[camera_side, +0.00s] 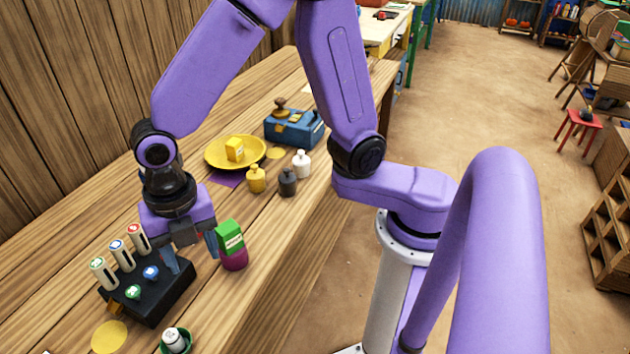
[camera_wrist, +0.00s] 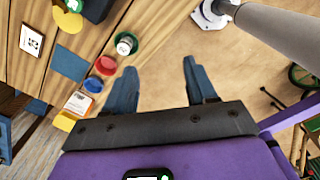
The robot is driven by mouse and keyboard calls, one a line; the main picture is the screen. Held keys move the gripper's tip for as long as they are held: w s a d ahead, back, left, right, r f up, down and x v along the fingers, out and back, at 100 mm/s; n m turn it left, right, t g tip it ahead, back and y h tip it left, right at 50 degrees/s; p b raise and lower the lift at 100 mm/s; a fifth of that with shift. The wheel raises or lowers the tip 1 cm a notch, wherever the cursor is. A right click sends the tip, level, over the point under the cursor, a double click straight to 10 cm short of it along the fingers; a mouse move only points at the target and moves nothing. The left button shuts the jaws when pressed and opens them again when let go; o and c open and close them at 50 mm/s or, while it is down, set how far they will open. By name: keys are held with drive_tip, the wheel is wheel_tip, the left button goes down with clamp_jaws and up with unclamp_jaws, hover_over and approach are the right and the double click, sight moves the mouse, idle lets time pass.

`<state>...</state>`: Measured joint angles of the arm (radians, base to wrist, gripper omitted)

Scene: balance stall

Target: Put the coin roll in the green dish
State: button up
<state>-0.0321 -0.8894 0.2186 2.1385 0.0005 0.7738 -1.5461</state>
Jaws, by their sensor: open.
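The green dish (camera_side: 187,346) is at the bottom edge of the side view, near the table's front. A short white cylinder with dark marks, seemingly the coin roll (camera_side: 173,339), is inside its rim. In the wrist view the green dish (camera_wrist: 136,47) surrounds the white cylinder (camera_wrist: 124,44); I cannot tell if it stands or leans. My gripper (camera_side: 191,262) is open, its blue fingers apart above and beside the black block. In the wrist view my gripper (camera_wrist: 163,78) has nothing between its fingers, and the dish is beyond the left finger, apart from it.
A black block (camera_side: 165,300) with upright white pegs and coloured knobs is under my gripper. A green-and-magenta container (camera_side: 231,245) is close to its right. Small bottles (camera_side: 288,181), a yellow plate (camera_side: 215,152) and a blue box (camera_side: 290,131) stand farther back. Red (camera_wrist: 106,65) and blue dishes (camera_wrist: 93,83) neighbour the green one.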

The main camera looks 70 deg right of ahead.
drive_tip(key=s+d+r+m, duration=0.2)
drive_tip(key=s+d+m, duration=0.5)
drive_tip(key=d, duration=0.2)
drive_tip(key=s+d+r+m, duration=0.2)
drive_tip(key=s+d+m, duration=0.6)
drive_tip(key=d, duration=0.2)
drive_tip(key=shift+r+m, duration=0.15)
drive_tip(key=shift+m, duration=0.15)
